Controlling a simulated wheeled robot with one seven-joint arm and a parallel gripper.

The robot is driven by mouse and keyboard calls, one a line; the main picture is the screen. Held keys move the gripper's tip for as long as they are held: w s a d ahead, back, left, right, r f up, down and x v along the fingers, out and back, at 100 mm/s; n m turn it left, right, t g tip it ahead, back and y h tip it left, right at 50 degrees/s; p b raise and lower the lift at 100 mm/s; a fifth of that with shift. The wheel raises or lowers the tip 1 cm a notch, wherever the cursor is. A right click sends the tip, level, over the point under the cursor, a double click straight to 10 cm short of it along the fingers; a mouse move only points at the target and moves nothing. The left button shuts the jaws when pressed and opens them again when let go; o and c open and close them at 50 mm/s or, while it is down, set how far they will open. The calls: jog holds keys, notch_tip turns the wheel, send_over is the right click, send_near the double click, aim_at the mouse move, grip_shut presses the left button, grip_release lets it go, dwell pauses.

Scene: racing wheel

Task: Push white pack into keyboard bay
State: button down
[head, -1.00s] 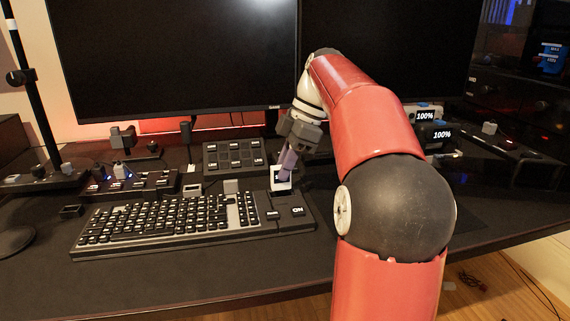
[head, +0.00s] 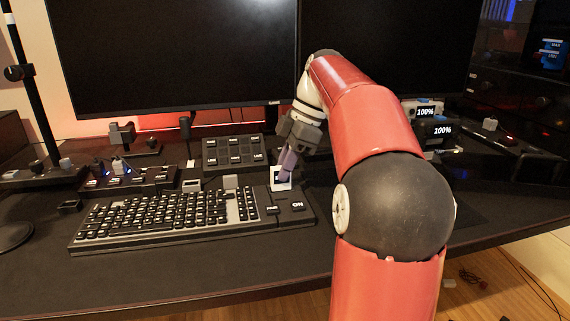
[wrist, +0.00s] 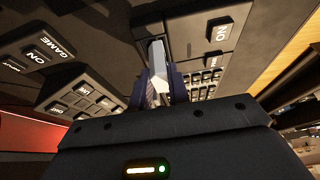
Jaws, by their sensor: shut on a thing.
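The bay is mostly hidden by the pack and fingers, so I cannot tell how deep the pack sits.
A button box (head: 233,152) stands behind the keyboard, and a switch panel (head: 130,180) stands to its left. Monitors rise behind. Two battery units marked 100% (head: 436,132) are right of my arm. The desk front is clear.

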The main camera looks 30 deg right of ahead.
jog(key=shift+f+b, duration=0.55)
jog(key=shift+f, duration=0.2)
jog(key=c, duration=1.3)
grip_release()
jog(key=shift+o, duration=0.2)
jog(key=shift+r, duration=0.1)
jog(key=p+v, duration=0.2)
jog(key=v, duration=0.5)
jog(key=shift+d+r, duration=0.2)
jog(key=shift+r, duration=0.1)
